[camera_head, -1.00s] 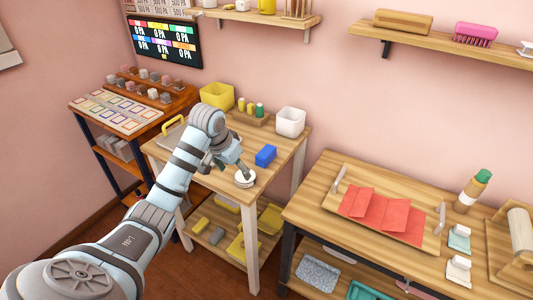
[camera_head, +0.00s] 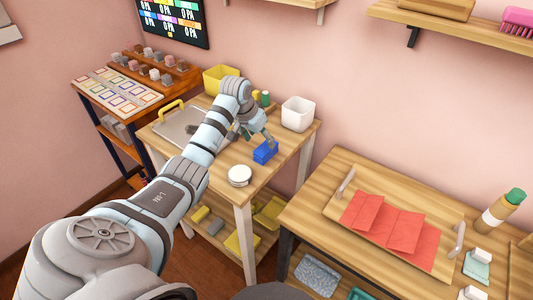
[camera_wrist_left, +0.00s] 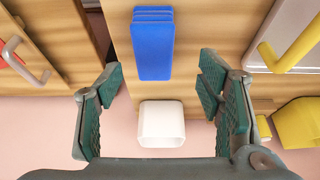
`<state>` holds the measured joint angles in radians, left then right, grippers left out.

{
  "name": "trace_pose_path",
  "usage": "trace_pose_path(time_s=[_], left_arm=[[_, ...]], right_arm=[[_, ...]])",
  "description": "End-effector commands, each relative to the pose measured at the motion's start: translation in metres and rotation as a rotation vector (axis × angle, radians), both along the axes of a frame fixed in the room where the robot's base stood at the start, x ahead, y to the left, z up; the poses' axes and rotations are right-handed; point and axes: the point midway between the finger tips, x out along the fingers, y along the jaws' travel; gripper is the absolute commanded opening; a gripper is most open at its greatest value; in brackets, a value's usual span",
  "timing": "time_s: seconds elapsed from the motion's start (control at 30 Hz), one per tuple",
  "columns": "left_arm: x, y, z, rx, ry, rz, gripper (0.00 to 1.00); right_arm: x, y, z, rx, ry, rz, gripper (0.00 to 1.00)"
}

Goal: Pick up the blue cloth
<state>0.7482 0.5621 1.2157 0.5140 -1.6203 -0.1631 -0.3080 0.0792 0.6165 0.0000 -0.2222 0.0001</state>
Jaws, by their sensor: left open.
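The blue cloth (camera_head: 266,153) is a small folded block on the light wooden table (camera_head: 262,178). My left gripper (camera_head: 256,139) is over the cloth's far side, and its fingers partly overlap the cloth in the head view. In the left wrist view the open gripper (camera_wrist_left: 160,88) has nothing between its fingers. There the cloth (camera_wrist_left: 153,46) lies ahead of the fingertips, between their lines. I cannot tell whether any finger touches it. My right gripper is not in view.
A white round container (camera_head: 239,176) stands just in front of the cloth. A white square bin (camera_head: 298,114) is behind it to the right. A metal tray with a yellow handle (camera_head: 171,109) and a yellow bin (camera_head: 219,76) are to the left. Another table holds a tray with red cloth (camera_head: 385,222).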

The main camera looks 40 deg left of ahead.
Motion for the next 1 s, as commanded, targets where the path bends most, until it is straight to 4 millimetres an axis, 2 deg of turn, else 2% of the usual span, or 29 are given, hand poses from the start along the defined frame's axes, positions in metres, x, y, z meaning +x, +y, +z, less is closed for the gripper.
trace_pose_path(time_s=[0.3,0.53,0.83,0.87,1.0], left_arm=[[0.019,-0.008,-0.051,-0.001,0.001,-0.003,0.61],[0.022,-0.008,-0.052,0.001,-0.001,-0.005,0.61],[0.021,-0.008,-0.052,0.001,0.0,-0.004,0.13],[0.021,-0.008,-0.052,0.001,0.0,-0.004,0.09],[0.021,-0.008,-0.051,0.001,-0.001,-0.004,0.09]], right_arm=[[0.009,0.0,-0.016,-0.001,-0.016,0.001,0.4],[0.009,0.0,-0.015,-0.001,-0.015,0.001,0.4],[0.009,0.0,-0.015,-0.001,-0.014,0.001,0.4],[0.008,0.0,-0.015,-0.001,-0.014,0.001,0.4],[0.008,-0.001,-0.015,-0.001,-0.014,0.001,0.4]])
